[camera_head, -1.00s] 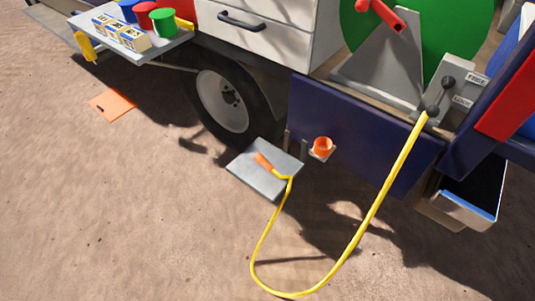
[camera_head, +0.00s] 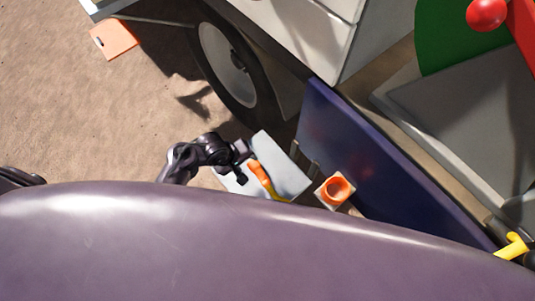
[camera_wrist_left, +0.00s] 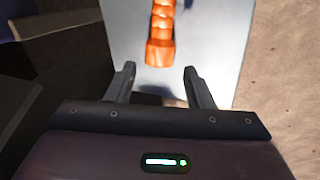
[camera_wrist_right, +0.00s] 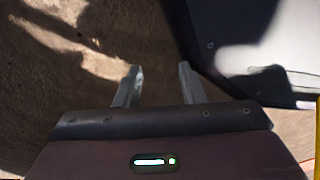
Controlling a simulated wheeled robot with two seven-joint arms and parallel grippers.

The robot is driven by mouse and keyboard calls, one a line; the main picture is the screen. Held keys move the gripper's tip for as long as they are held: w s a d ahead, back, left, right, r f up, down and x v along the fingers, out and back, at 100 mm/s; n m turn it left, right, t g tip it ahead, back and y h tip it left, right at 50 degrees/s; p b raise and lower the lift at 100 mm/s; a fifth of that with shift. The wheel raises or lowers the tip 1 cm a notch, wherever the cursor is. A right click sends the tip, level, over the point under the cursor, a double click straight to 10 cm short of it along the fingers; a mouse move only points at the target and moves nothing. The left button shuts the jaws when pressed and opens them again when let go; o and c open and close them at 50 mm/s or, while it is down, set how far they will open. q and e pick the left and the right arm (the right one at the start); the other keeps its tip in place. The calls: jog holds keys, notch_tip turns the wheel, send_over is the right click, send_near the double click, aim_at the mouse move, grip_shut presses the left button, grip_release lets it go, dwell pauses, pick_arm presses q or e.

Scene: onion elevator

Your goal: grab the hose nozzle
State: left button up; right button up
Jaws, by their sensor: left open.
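The orange hose nozzle (camera_head: 259,174) lies on a light grey plate (camera_head: 284,168) near the ground, with a bit of yellow hose at its lower end. My left gripper (camera_head: 243,163) is just left of the nozzle in the head view. In the left wrist view, the nozzle (camera_wrist_left: 160,45) lies straight ahead, with its near end just beyond the gap between the open fingertips (camera_wrist_left: 158,75); nothing is between them. In the right wrist view, my right gripper (camera_wrist_right: 158,80) has its fingers apart and empty, over brown ground. Most of the hose is hidden behind my own body in the head view.
An orange cup-like holder (camera_head: 337,188) is right of the plate, beside a dark blue panel (camera_head: 350,150). A wheel (camera_head: 228,62) stands behind. An orange sheet (camera_head: 114,39) lies on the open sandy ground at upper left. Yellow hose (camera_head: 512,246) shows at lower right.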

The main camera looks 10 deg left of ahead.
aim_at(253, 166)
pick_arm(q)
jog(key=b+x, duration=0.3)
jog(key=x, duration=0.4)
jog(key=shift+s, duration=0.1)
jog(key=shift+f, duration=0.2)
pick_arm(e)
jog(key=w+a+r, duration=0.1)
jog(key=w+r, duration=0.1)
jog(key=w, duration=0.4)
pick_arm(q)
jog(key=c, duration=0.9)
jog(key=shift+r, duration=0.15)
pick_arm(e)
jog(key=shift+r, duration=0.1)
